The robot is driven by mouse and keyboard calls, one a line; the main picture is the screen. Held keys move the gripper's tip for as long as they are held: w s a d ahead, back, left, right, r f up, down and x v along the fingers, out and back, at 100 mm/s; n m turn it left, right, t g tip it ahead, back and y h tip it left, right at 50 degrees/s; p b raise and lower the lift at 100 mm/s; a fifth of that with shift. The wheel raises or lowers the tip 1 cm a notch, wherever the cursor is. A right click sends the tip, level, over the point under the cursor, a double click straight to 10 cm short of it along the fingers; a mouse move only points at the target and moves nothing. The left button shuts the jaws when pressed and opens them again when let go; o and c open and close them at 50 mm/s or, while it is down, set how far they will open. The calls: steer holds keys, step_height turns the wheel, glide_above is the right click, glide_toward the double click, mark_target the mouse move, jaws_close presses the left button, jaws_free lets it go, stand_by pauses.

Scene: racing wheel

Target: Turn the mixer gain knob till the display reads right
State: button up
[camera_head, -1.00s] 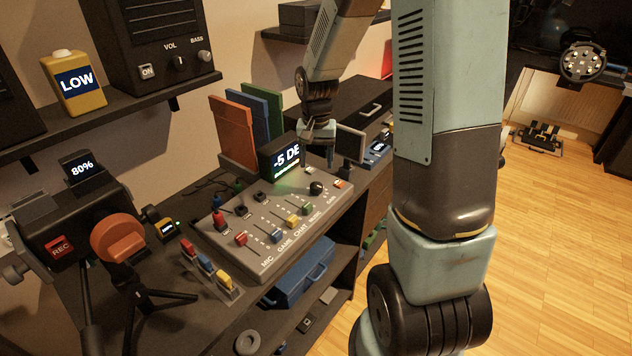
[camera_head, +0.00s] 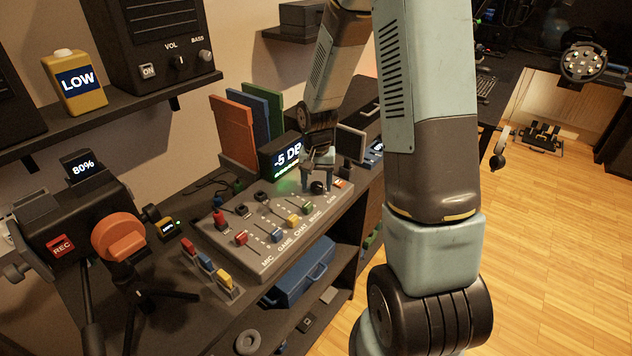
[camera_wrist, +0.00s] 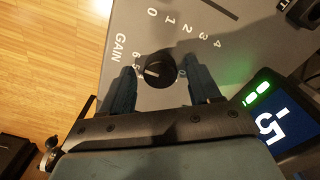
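The grey mixer (camera_head: 262,262) stands on the dark desk with its sliders facing up. Its black gain knob (camera_wrist: 159,71) has a white pointer line and a printed number scale around it, beside the word GAIN. The knob also shows at the mixer's right end in the head view (camera_head: 317,187). The display (camera_head: 286,157) behind it reads "-5 DB"; part of it shows in the wrist view (camera_wrist: 268,125). My gripper (camera_wrist: 162,83) is open over the mixer, one finger on each side of the knob, with gaps visible. Whether the fingertips reach knob height is unclear.
A small dark screen (camera_head: 351,144) stands right behind my gripper. Orange, blue and green upright folders (camera_head: 232,132) stand behind the mixer. A camera on a tripod (camera_head: 110,235) is at the left. Coloured switches (camera_head: 206,265) sit before the mixer.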

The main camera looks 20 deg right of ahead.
steer(key=c, duration=0.9)
steer(key=shift+a, duration=0.15)
steer(key=shift+c, duration=0.2)
steer(key=shift+n, duration=2.9)
steer(key=o, duration=1.1)
steer(key=shift+c, duration=0.2)
